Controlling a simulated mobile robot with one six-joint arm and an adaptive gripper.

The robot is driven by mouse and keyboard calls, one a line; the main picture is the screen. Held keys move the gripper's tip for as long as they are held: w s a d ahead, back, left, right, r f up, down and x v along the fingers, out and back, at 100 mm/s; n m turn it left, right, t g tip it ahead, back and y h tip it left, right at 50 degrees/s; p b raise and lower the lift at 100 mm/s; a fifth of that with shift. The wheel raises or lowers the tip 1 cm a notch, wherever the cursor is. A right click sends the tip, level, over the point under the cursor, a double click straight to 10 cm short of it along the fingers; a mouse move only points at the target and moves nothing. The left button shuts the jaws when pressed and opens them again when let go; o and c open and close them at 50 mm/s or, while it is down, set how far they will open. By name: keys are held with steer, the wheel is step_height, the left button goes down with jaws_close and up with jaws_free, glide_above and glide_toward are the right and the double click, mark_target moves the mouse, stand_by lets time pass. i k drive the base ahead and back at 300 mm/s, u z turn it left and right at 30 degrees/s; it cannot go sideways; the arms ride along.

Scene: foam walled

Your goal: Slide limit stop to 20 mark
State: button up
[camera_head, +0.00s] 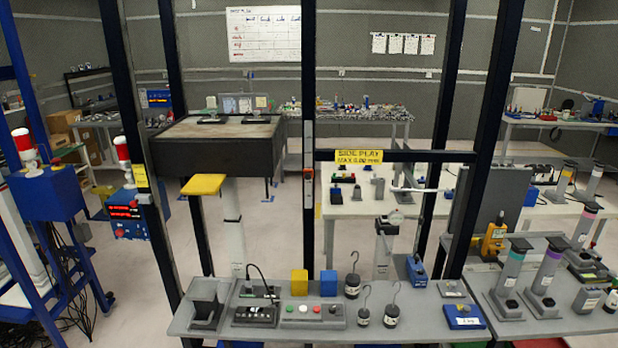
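No part is plainly readable as the limit stop, and no 20 mark can be read at this size. A narrow light grey strip (308,138) runs up the middle dark post. A small orange-red piece (307,173) sits on this strip at about its middle height; I cannot tell whether it is the stop. My gripper is not in view.
Dark upright posts (465,150) stand behind the front bench (400,318). A large dark block (215,150) stands above a yellow pad (203,184). Open floor (275,240) shows behind.

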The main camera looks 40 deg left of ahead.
mark_target(308, 173)
steer(key=u, duration=0.05)
steer(key=k, duration=1.1)
steer(key=u, duration=1.15)
steer(key=i, duration=1)
